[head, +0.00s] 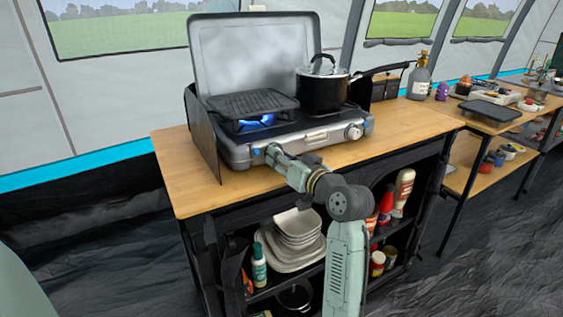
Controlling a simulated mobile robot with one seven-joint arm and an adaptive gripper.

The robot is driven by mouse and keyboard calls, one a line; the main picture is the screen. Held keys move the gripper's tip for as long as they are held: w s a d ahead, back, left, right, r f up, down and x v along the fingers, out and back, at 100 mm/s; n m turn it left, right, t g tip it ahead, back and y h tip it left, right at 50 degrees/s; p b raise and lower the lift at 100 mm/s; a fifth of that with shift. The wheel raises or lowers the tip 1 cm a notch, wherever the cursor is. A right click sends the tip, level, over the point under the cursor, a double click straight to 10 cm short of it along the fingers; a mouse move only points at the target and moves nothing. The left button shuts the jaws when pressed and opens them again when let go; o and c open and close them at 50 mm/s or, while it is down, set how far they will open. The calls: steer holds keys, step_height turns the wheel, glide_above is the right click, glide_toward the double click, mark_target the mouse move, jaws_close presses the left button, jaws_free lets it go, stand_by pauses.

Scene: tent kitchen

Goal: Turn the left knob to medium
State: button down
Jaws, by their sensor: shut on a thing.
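The grey camping stove (236,154) stands on the wooden worktop with its lid raised. A blue flame (256,121) burns under the dark grill plate (252,103) on the left burner. My gripper (273,151) reaches the left part of the stove's front panel and is shut on the left knob. The gripper hides that knob, so its turn angle cannot be seen. The right knob (354,131) is silver and in plain view at the right end of the panel.
A black pot (322,92) with a lid sits on the right burner, its long handle pointing right. The worktop (187,183) is bare left of the stove. Shelves below hold dishes (294,243) and bottles.

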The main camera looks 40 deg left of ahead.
stand_by(0.3)
steer(key=c, duration=1.5)
jaws_free()
steer(key=shift+c, duration=0.2)
steer(key=shift+d, duration=0.1)
steer(key=v, duration=1.1)
steer(key=shift+d, duration=0.35)
steer(key=shift+s+r, duration=0.1)
steer(key=shift+s, duration=0.05)
